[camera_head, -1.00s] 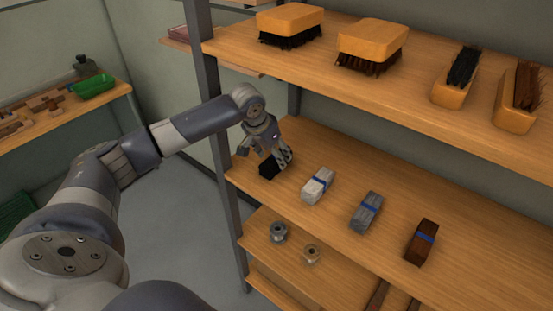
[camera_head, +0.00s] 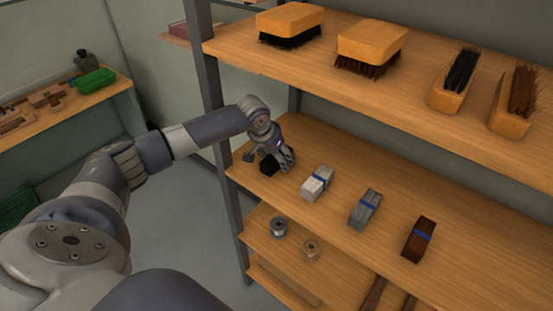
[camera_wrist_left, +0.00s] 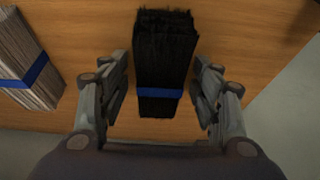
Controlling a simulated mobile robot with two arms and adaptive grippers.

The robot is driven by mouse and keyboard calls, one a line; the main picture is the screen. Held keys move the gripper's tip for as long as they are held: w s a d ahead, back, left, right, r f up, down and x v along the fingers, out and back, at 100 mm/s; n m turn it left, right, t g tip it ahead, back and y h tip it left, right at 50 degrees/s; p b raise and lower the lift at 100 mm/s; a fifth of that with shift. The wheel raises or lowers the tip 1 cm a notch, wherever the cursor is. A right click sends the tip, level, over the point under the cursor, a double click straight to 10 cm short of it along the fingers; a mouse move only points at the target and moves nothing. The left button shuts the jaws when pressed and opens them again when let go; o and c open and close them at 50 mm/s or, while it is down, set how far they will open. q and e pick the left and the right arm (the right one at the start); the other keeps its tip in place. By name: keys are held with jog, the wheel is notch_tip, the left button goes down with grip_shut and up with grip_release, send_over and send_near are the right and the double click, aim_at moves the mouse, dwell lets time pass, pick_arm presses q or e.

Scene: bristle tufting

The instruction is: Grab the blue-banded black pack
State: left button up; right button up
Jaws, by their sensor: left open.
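The blue-banded black pack (camera_wrist_left: 165,65) lies on the middle wooden shelf, between the two spread fingers of my left gripper (camera_wrist_left: 165,100) in the left wrist view. Its blue band crosses near its closer end. A gap shows on each side between pack and fingers. In the head view the black pack (camera_head: 269,168) is at the left end of the row, partly hidden by my left gripper (camera_head: 268,162), which reaches down over it. My right gripper is not in view.
Along the same shelf lie a light grey pack (camera_head: 317,183), a darker grey pack (camera_head: 365,209) and a brown pack (camera_head: 419,240), each blue-banded. The upper shelf (camera_head: 300,60) holds several brushes. A dark upright post (camera_head: 207,90) stands left of my gripper. Spools (camera_head: 279,226) sit below.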

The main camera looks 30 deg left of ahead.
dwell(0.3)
pick_arm(q)
jog(key=shift+s, duration=0.1)
jog(key=c, duration=1.2)
jog(key=shift+f, duration=0.1)
